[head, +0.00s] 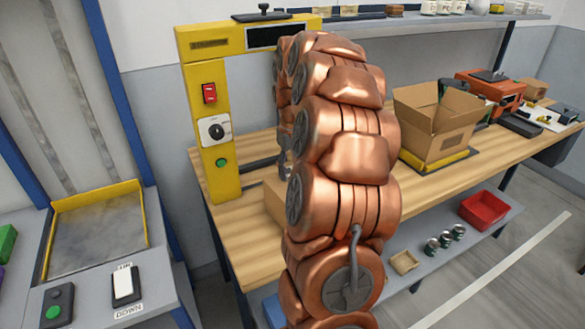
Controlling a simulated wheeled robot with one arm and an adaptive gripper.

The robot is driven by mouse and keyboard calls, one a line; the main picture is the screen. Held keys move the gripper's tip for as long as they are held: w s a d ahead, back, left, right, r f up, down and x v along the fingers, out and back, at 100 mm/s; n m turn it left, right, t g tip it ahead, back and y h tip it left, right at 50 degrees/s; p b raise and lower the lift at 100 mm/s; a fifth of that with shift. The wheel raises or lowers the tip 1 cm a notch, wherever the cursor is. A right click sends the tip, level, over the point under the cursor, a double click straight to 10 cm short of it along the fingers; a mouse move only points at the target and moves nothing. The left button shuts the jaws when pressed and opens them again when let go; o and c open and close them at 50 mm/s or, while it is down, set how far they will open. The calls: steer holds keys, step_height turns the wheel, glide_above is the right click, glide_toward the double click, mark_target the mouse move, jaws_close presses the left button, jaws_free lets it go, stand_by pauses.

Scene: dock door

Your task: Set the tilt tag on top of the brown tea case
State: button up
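My copper-coloured arm rises through the middle of the head view and hides much of the workbench. My gripper's fingers are hidden behind the arm; only small dark grey parts show at its left edge. A plain brown box (275,208) shows in part on the bench, just left of the arm. It may be the tea case, but the arm covers most of it. I cannot make out the tilt tag anywhere. I cannot tell whether anything is held.
A yellow control frame (205,120) stands at the bench's left end. An open cardboard carton (436,138) sits right of the arm, with an orange machine (490,92) beyond. A red bin (485,210) and cans (445,240) are on the lower shelf. The bench front right is clear.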

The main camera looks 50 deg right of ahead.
steer(key=o, duration=0.5)
steer(key=shift+c, duration=0.2)
steer(key=shift+r, duration=0.1)
step_height(320, 180, up, 12)
steer(key=b, duration=0.2)
stand_by(0.4)
